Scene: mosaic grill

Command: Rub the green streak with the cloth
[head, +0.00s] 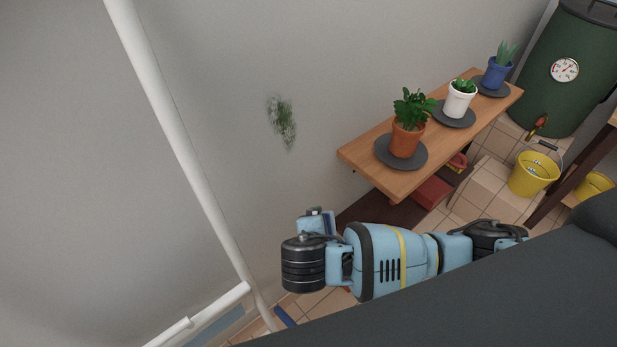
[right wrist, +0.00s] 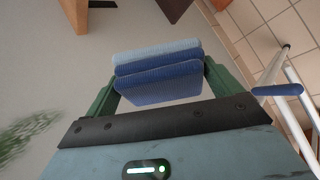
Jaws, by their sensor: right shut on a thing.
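The green streak (head: 282,120) is a mottled dark-green smear on the grey wall, left of the wooden shelf. It also shows blurred at the left edge of the right wrist view (right wrist: 22,138). The cloth (right wrist: 158,88) is a folded blue pad with a lighter top layer. My right gripper (right wrist: 160,74) is shut on it, one green finger at each side. In the head view my right gripper (head: 316,216) is below the streak, clear of it, and the wrist partly hides it. The cloth is apart from the streak. My left gripper is not in view.
The wooden shelf (head: 365,155) juts from the wall and carries potted plants on dark saucers, the nearest in a terracotta pot (head: 405,140). A white pipe (head: 180,150) runs along the wall at left. Yellow bucket (head: 533,175) and green barrel (head: 560,100) stand at right. Wall around the streak is bare.

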